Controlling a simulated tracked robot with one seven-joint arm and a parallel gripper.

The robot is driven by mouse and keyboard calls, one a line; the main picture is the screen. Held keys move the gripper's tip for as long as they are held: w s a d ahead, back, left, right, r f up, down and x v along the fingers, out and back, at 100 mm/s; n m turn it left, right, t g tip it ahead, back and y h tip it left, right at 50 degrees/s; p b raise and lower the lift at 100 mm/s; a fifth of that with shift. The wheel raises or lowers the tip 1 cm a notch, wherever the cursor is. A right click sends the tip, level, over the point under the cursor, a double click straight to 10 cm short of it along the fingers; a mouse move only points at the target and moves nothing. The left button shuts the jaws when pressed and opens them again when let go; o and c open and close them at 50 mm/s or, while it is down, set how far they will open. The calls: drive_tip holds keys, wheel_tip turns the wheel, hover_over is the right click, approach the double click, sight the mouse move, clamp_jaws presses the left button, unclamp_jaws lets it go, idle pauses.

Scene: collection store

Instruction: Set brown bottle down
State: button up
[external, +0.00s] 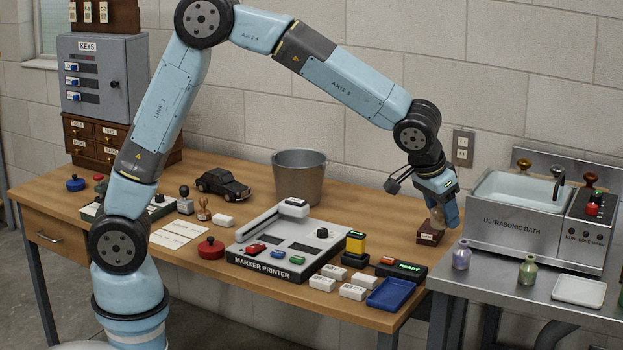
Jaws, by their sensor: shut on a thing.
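My gripper (441,219) points down at the right end of the wooden table. It is shut on a small, pale brownish thing, the brown bottle (436,214) as far as I can tell; the fingers hide much of it. The bottle looks upright. Directly beneath it is a small dark red-brown block (430,236) on the table. I cannot tell whether the bottle touches the block or hangs just above it.
The ultrasonic bath (518,220) stands on a metal bench at right, with a purple bottle (461,255), a green bottle (527,271) and a white tray (579,291). A grey bucket (300,178), marker printer (285,252) and blue tray (391,294) are on the wooden table.

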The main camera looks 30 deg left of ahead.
drive_tip(key=w+a+f+n+y, duration=0.1)
drive_tip(key=w+a+f+n, duration=0.3)
drive_tip(key=w+a, duration=0.65)
drive_tip(key=w+a+f+n+y, duration=0.1)
drive_tip(key=w+a+f+n, duration=0.35)
drive_tip(key=a, duration=0.95)
drive_tip(key=w+a+f+n+y, duration=0.15)
drive_tip(key=w+a+f, duration=0.35)
drive_tip(key=w+a, duration=0.75)
approach(375, 229)
drive_tip(key=s+a+r, duration=0.1)
drive_tip(key=s+r, duration=0.1)
drive_tip(key=shift+s+a+r, duration=0.25)
drive_tip(key=shift+s+a, duration=0.05)
drive_tip(key=shift+a, duration=0.1)
drive_tip(key=w+f, duration=0.2)
drive_tip(key=w+d+f, duration=0.1)
drive_tip(key=w+f, duration=0.1)
drive_tip(key=f, duration=0.1)
drive_tip(key=shift+d+f, duration=0.1)
drive_tip(key=shift+d, duration=0.05)
drive_tip(key=shift+w+f, duration=0.15)
drive_tip(key=shift+f, duration=1.5)
drive_tip(key=o, duration=1.1)
